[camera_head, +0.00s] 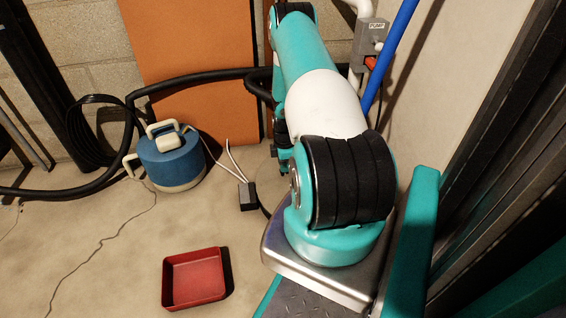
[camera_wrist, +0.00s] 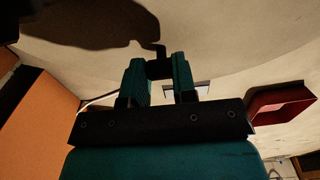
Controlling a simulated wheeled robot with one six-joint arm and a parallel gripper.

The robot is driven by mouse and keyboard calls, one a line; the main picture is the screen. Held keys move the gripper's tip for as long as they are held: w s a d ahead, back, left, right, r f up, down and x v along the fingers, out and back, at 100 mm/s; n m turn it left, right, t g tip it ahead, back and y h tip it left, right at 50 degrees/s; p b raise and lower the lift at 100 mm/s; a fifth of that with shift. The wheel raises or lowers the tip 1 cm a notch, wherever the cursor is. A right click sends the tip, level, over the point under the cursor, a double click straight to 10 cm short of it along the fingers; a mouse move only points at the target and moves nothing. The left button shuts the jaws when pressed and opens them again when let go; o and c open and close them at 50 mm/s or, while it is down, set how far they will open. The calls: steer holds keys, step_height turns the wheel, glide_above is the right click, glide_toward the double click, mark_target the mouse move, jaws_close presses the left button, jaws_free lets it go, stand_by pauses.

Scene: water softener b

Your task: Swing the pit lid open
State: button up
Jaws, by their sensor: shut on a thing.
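My gripper (camera_wrist: 159,75) shows in the wrist view as two teal fingers. It is shut on a small dark piece (camera_wrist: 158,68) between the fingertips, which I take to be the handle of the pit lid. In the head view my arm hides most of this spot. A pale round shape, possibly the pit lid (camera_head: 266,190), shows only in part beside the arm, close to the floor. I cannot tell whether it is raised.
A red tray (camera_head: 195,278) lies on the floor in front. A blue canister (camera_head: 172,160) stands left, near black hoses (camera_head: 75,190). A small dark box (camera_head: 248,196) with white wires sits beside the arm. An orange panel (camera_head: 190,70) leans on the wall. A pump switch box (camera_head: 371,38) is at right.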

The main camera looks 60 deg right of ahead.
steer(key=shift+w+a+r, duration=0.2)
steer(key=shift+a+r, duration=0.05)
steer(key=shift+r, duration=0.3)
steer(key=w+r+p, duration=0.1)
steer(key=w+a+r+p, duration=0.1)
steer(key=p, duration=0.1)
steer(key=shift+a+r, duration=0.2)
steer(key=shift+a, duration=0.1)
steer(key=shift+w+a+r, duration=0.1)
steer(key=shift+w+a, duration=0.1)
steer(key=shift+w, duration=0.05)
steer(key=w+a+r+p, duration=0.1)
steer(key=w+a+p, duration=0.1)
steer(key=w, duration=0.1)
steer(key=shift+a+r, duration=0.2)
steer(key=shift+r, duration=0.2)
